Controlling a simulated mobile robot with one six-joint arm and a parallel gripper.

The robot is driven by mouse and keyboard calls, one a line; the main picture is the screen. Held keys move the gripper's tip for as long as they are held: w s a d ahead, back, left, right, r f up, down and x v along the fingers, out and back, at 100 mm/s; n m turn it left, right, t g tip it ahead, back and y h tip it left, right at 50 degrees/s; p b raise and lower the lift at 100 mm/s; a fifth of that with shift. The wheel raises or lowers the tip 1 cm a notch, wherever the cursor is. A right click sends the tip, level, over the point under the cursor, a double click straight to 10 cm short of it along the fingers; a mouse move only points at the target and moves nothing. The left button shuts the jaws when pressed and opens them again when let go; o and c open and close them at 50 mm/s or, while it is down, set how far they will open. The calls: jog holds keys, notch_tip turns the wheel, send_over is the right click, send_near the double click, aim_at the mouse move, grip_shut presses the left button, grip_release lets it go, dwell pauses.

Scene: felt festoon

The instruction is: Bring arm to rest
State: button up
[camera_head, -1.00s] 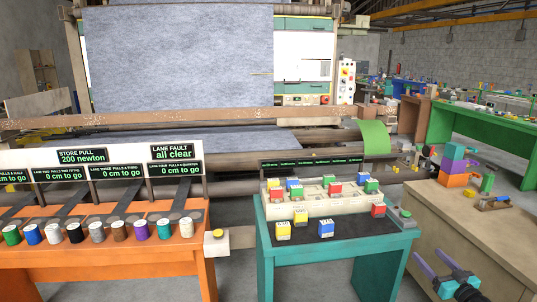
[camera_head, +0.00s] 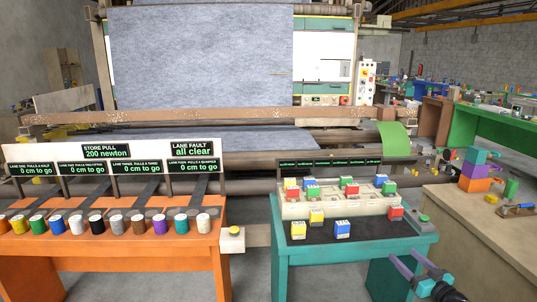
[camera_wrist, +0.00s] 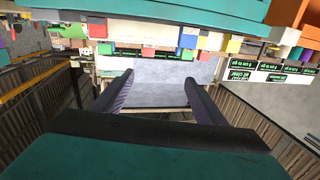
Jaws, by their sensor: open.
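My gripper (camera_head: 407,256) is at the lower right in the head view, beside the right end of the teal table (camera_head: 350,250). Its two purple fingers are apart with nothing between them. In the wrist view my gripper (camera_wrist: 158,80) also shows open and empty, and that picture looks upside down. Most of my arm is out of view.
The teal table holds a pale block rack (camera_head: 330,207) with coloured blocks, and loose yellow and blue blocks in front. An orange bench (camera_head: 140,265) with several spools stands left. A beige table (camera_head: 480,240) with stacked blocks stands right. Grey floor shows between the benches.

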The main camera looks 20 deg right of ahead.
jog(key=w+a+f+n+y, duration=0.1)
jog(key=w+a+f+y, duration=0.3)
jog(key=w+a, duration=0.8)
jog(key=w+a+f+y, duration=0.1)
jog(key=w+a+f, duration=0.6)
jog(key=a, duration=0.8)
jog(key=w+a+f+m+g+h, duration=0.2)
jog(key=w+a+f+g, duration=0.15)
jog(key=a+f, duration=1.15)
jog(key=s+a+f+g+h, duration=0.1)
jog(key=s+a+f+g, duration=0.45)
jog(key=s+f, duration=0.35)
jog(key=s+a+f+g+h, duration=0.2)
jog(key=s+a+f+g, duration=0.2)
jog(key=s+a+f, duration=0.35)
jog(key=s+a+n+g+y, duration=0.2)
jog(key=s+g, duration=0.8)
jog(key=s, duration=1.5)
jog(key=shift+s+a+f+n, duration=0.35)
jog(key=shift+a+f+n, duration=0.05)
jog(key=shift+n, duration=0.2)
